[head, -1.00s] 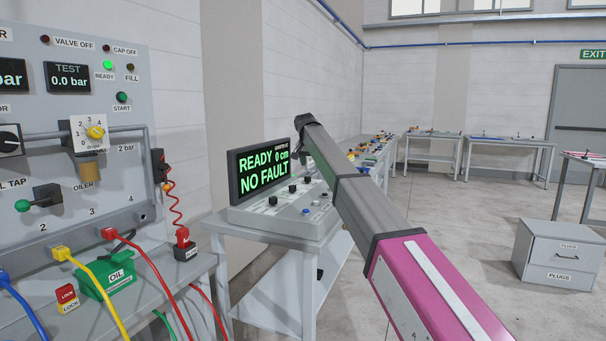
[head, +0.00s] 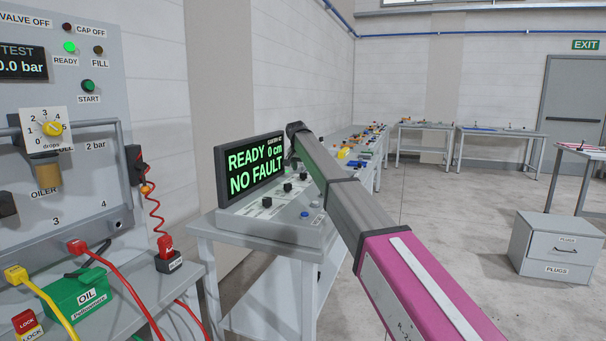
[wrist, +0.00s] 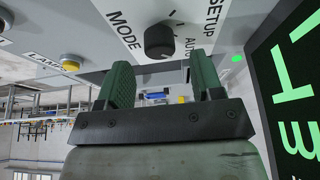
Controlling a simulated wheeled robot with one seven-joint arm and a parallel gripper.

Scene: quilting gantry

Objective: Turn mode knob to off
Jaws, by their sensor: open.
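The mode knob (wrist: 160,42) is a round black knob on the light grey console panel, beside the printed words MODE, SETUP and AUTO. I cannot clearly tell which mark it points at, and no OFF label is readable. My gripper (wrist: 162,62) has two green fingers spread apart, with nothing between them. The knob shows just beyond the fingertips, roughly centred between them; contact is not visible. In the head view, the console (head: 315,233) stands on a grey table and carries several black knobs. My arm hides part of it, and the gripper cannot be made out there.
The console's screen (head: 251,168) reads READY 0 cm and NO FAULT; it stands close to my gripper at the right of the wrist view. A yellow button (wrist: 71,62) is at left. A test panel (head: 100,140) with hoses stands left.

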